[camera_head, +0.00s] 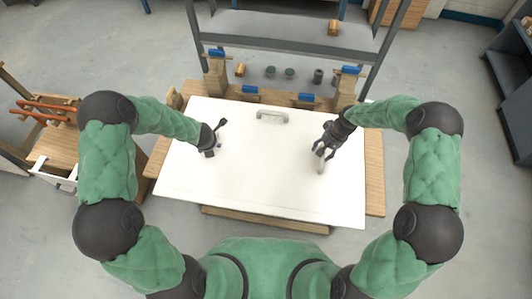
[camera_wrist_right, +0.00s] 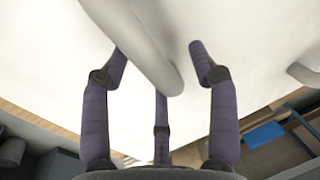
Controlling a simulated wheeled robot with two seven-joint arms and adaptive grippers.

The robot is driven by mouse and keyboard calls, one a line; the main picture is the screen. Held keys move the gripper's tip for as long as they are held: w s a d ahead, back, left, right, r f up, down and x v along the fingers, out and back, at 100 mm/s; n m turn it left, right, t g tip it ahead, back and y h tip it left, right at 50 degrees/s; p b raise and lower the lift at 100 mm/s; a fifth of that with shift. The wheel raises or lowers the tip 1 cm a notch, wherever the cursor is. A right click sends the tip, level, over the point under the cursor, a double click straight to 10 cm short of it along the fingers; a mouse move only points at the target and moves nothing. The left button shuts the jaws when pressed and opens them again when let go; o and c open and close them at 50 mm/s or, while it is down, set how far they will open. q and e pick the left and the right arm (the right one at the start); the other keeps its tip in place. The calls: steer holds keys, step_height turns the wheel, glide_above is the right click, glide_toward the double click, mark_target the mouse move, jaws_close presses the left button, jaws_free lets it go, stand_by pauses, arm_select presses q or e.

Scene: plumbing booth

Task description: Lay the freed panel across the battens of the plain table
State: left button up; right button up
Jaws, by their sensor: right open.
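A large white panel (camera_head: 265,180) lies flat over a wooden table (camera_head: 375,190) and covers most of its top. A pale grey handle (camera_head: 272,115) is on the panel near its back edge. My right gripper (camera_head: 323,153) is over the panel's right part. Its fingers are apart around a pale handle (camera_wrist_right: 150,45) in the right wrist view, without closing on it. My left gripper (camera_head: 214,140) is over the panel's left part with its fingers spread. What lies under it is mostly hidden. Any battens under the panel are hidden.
Blue-topped clamps (camera_head: 350,70) on wooden blocks and several small dark cups (camera_head: 289,72) stand behind the panel, before a grey frame (camera_head: 290,52). A side bench (camera_head: 45,130) with orange-red tools (camera_head: 45,108) stands at the left. Grey floor (camera_head: 480,200) is clear at the right.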

arm_select(q)
jaws_close()
arm_select(e)
jaws_close()
arm_select(q)
steer(key=shift+r, duration=0.2)
arm_select(e)
steer(key=shift+a+r, duration=0.1)
steer(key=shift+r, duration=0.05)
